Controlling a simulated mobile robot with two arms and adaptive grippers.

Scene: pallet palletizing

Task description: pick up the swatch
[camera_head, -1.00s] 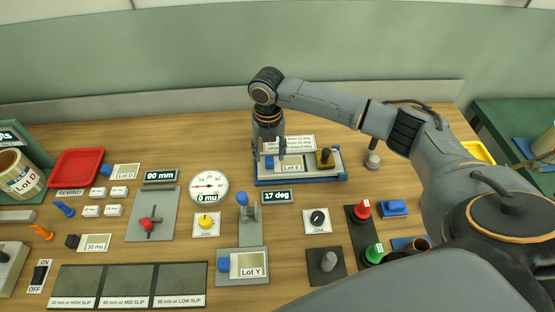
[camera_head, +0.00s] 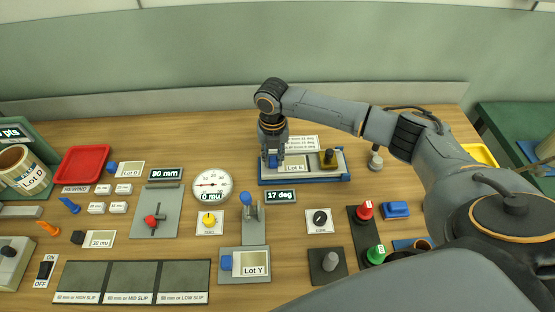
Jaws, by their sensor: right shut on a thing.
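A swatch (camera_head: 297,167) with a "Lot" label, its last letter hard to read, lies on a blue-edged test stand (camera_head: 310,180) at the back middle. It has a blue tab at its left end. My right gripper (camera_head: 272,161) points down over that left end and is shut on the blue tab, which its fingers partly hide. The swatch appears still level with the stand; I cannot tell whether it is lifted. Other blue-tabbed swatches are the Lot Y one (camera_head: 251,263) at the front middle and a Lot D one (camera_head: 130,169) at the left. My left gripper is not in view.
In front are a dial gauge (camera_head: 212,186), a blue-knobbed lever (camera_head: 247,203) and a knob plate (camera_head: 319,220). A red tray (camera_head: 82,164) lies at the left. Red and green buttons (camera_head: 365,210) stand at the right.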

